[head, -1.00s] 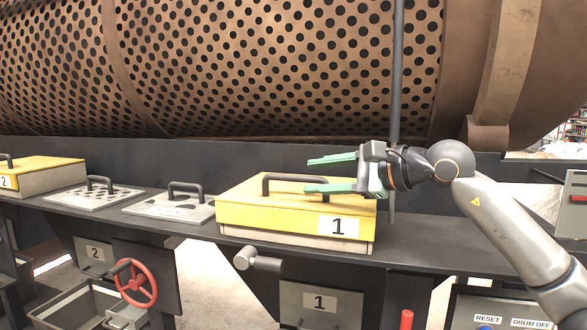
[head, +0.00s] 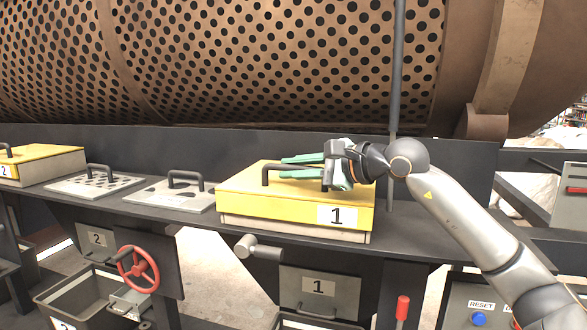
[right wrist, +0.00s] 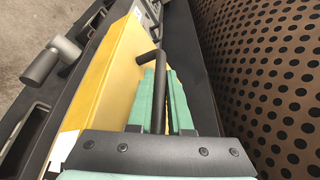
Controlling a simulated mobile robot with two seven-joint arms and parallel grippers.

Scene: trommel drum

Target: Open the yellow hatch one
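The yellow hatch one (head: 240,196) is a yellow box lid with a "1" label (head: 336,215), lying flat on its pale base, with no gap seen. Its dark bar handle (head: 265,176) stands on top. My right gripper (head: 283,167) is over the lid, its green fingers on either side of the handle. In the right wrist view the handle (right wrist: 158,100) runs between the fingers (right wrist: 160,80), which look closed against it. The hatch's yellow top (right wrist: 112,70) also shows there. Much of the handle is hidden by the gripper in the head view. My left gripper is not in view.
The perforated drum (head: 270,70) rises behind the hatch, and a grey vertical pole (head: 396,90) stands close to my right arm. Two grey handled plates (head: 172,199) and yellow hatch two (head: 50,165) lie to the left. A grey knob (head: 246,246) sticks out below the hatch.

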